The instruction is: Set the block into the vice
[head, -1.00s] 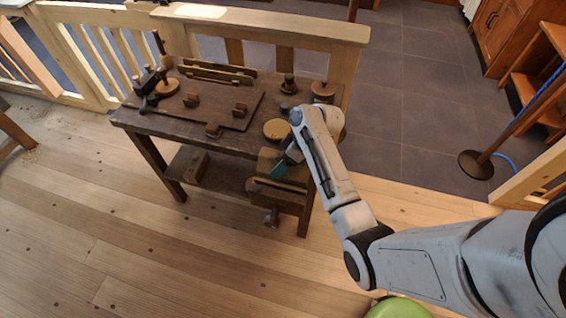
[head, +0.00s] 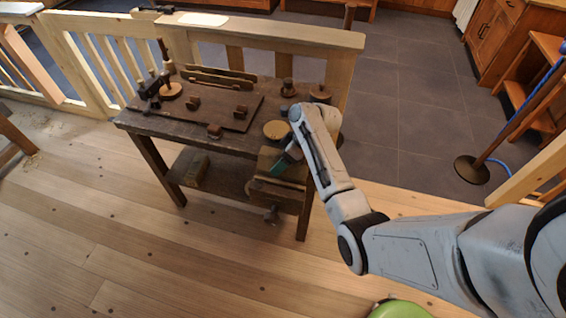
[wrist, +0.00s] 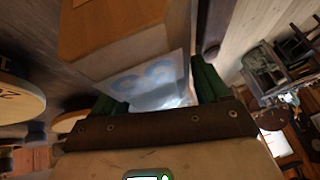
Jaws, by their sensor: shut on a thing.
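The wooden vice (head: 274,194) is on the front right end of the dark workbench. My gripper (head: 285,163), with green fingers, is at its top, partly hidden by my arm in the head view. In the wrist view my gripper (wrist: 160,92) is shut on the block (wrist: 152,80), whose pale face with blue marks shows between the green fingers. An orange-brown wooden piece with a tan side (wrist: 112,28) lies just beyond that face. I cannot tell whether the block touches the vice jaws; its lower part is hidden.
The workbench (head: 235,144) carries a dark board (head: 222,108) and a round wooden disc (head: 277,130) close to my gripper. Several small turned pieces stand farther back. A wooden block (head: 190,168) sits on the lower shelf.

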